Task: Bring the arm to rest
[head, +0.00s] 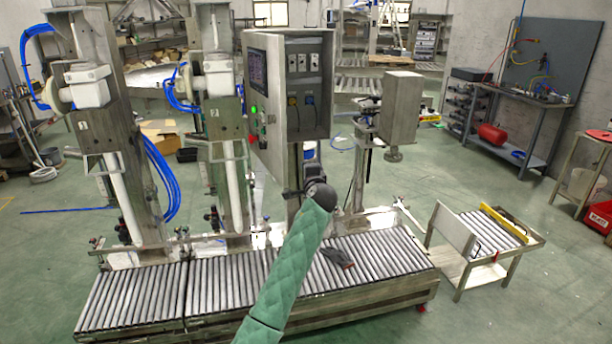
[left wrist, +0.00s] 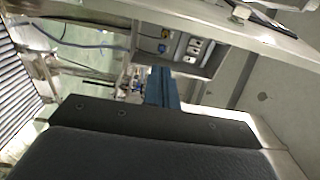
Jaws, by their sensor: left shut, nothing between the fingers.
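My arm in its green quilted sleeve (head: 290,265) rises from the bottom middle of the head view, in front of the roller conveyor. It ends at a dark round joint (head: 321,195) just below the control cabinet. The part beyond that joint is mostly hidden. A dark grey shape (head: 338,258) shows over the rollers, right of the sleeve; I cannot tell whether it is part of my gripper. In the left wrist view, my left gripper (left wrist: 162,88) shows beyond its dark plate, shut and empty. My right gripper is in neither view.
The roller conveyor (head: 140,296) spans the front. Two lance columns (head: 108,130) and the control cabinet (head: 290,95) stand behind it. A small roller cart (head: 462,240) is at right. A bench (head: 530,105) stands at the far right. Green floor (head: 520,310) is clear at front right.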

